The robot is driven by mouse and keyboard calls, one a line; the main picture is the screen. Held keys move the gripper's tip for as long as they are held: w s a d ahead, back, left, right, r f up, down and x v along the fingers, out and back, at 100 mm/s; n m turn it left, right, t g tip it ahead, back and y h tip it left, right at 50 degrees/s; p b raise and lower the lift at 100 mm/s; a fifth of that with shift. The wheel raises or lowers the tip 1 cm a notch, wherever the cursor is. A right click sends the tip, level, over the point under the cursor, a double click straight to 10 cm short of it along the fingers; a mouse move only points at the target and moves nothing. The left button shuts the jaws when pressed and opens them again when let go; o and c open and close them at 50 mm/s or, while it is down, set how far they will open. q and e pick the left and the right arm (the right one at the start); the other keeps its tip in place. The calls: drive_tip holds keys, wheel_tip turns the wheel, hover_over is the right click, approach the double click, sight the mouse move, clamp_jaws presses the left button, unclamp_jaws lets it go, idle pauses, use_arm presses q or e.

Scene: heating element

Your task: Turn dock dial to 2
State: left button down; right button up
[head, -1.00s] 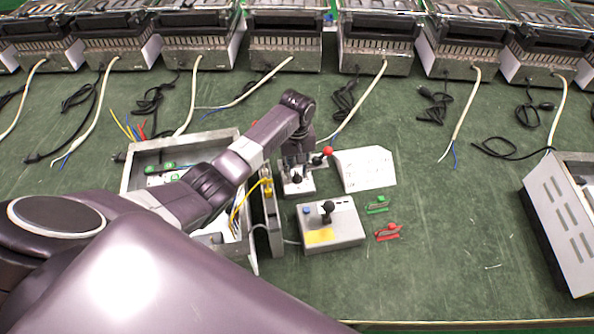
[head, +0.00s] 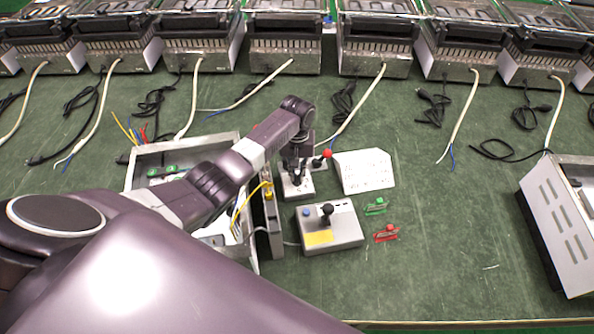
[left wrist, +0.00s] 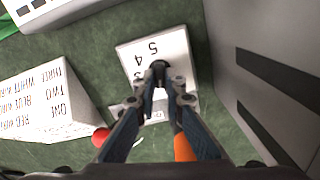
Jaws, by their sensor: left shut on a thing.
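The dock dial (left wrist: 178,46) is a pale plate with black numbers, of which 5 and 4 read clearly, in the left wrist view. Its black knob (left wrist: 160,68) stands between the fingertips of my left gripper (left wrist: 160,88). The gripper is shut on this knob. The fingers cover part of the number ring, and I cannot tell which number the dial points to. In the head view the left gripper (head: 297,163) reaches down over the grey dial base (head: 298,190). My right gripper is not in view.
A red-ball lever (head: 326,153) and a white label block (head: 364,171) stand right of the dial. A grey joystick box (head: 343,238) is in front, with green (head: 375,207) and red (head: 387,233) clips beside it. An open metal case (head: 137,160) lies left. The table's right middle is clear.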

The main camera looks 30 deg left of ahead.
sight(298, 177)
use_arm(q)
drive_tip(key=m+p, duration=0.1)
drive_tip(key=m, duration=0.2)
drive_tip(key=shift+d+m+p, duration=0.1)
drive_tip(key=shift+m+p, duration=0.45)
drive_tip(key=shift+m, duration=0.95)
drive_tip(key=c, duration=2)
unclamp_jaws()
wheel_tip(298, 177, up, 12)
drive_tip(key=shift+r, duration=0.1)
